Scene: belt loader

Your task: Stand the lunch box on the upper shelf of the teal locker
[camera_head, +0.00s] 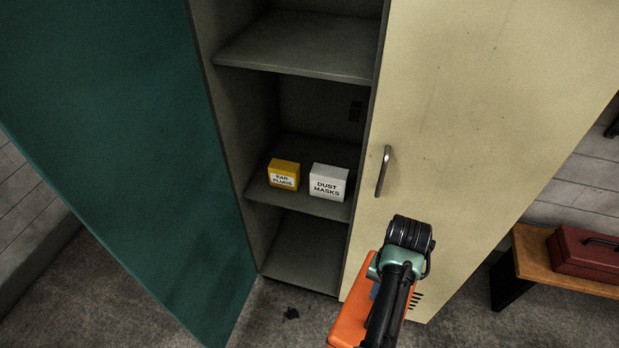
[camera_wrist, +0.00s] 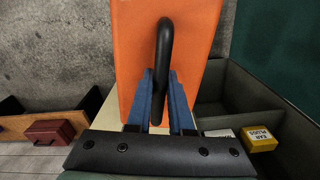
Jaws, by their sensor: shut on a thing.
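The orange lunch box (camera_head: 350,322) hangs in front of the cream door, low in the head view. It fills the top middle of the wrist view (camera_wrist: 130,50), with its black handle (camera_wrist: 164,40) between the blue fingers. My gripper (camera_wrist: 161,82) is shut on this handle. In the head view my wrist hides part of the box. The locker's teal door (camera_head: 110,130) stands open at the left. Its upper shelf (camera_head: 300,45) is bare where visible. The shelf below (camera_head: 310,204) holds a yellow ear plugs box (camera_head: 284,173) and a white dust masks box (camera_head: 328,182).
The cream door (camera_head: 470,120) with a metal handle (camera_head: 383,171) is shut, right of the open compartment. A wooden bench (camera_head: 540,262) with a red toolbox (camera_head: 590,255) stands at the right. The locker's bottom compartment (camera_head: 305,258) looks empty.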

